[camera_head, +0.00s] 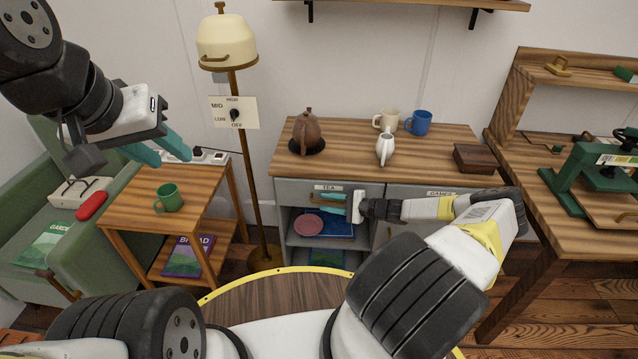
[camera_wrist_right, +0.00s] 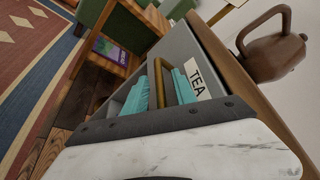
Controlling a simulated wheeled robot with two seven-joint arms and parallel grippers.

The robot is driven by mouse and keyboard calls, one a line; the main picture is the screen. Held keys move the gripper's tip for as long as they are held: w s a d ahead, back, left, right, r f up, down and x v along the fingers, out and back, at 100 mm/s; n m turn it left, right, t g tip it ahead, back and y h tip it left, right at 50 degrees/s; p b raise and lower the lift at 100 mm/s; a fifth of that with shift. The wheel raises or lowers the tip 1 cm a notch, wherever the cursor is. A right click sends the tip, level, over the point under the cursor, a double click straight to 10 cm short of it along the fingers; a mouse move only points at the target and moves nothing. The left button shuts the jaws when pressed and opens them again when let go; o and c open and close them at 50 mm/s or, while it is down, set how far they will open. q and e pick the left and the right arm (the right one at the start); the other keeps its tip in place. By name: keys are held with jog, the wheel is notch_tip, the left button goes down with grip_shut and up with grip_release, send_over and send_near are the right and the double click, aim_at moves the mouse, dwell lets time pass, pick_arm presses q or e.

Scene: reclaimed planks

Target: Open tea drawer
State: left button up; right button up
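The tea drawer (camera_head: 297,190) is the grey front with a TEA label at the cabinet's upper left; it looks closed. Its label also shows in the right wrist view (camera_wrist_right: 197,84). My right gripper (camera_head: 333,202) is at this drawer's front. Its two teal fingers stand on either side of the brass handle (camera_wrist_right: 158,82), with small gaps visible, so it looks open around the bar. Part of the handle is hidden by the fingers. My left gripper (camera_head: 160,150) is open and empty, above the small side table at the left.
A brown kettle (camera_head: 306,132), white jug (camera_head: 385,148), mugs and a dark wooden box (camera_head: 476,158) stand on the cabinet top. An open shelf below the drawer holds a pink dish (camera_head: 308,224). A green mug (camera_head: 168,197) stands on the side table (camera_head: 190,212). A lamp stands left of the cabinet.

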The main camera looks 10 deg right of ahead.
grip_shut()
dwell(1.4)
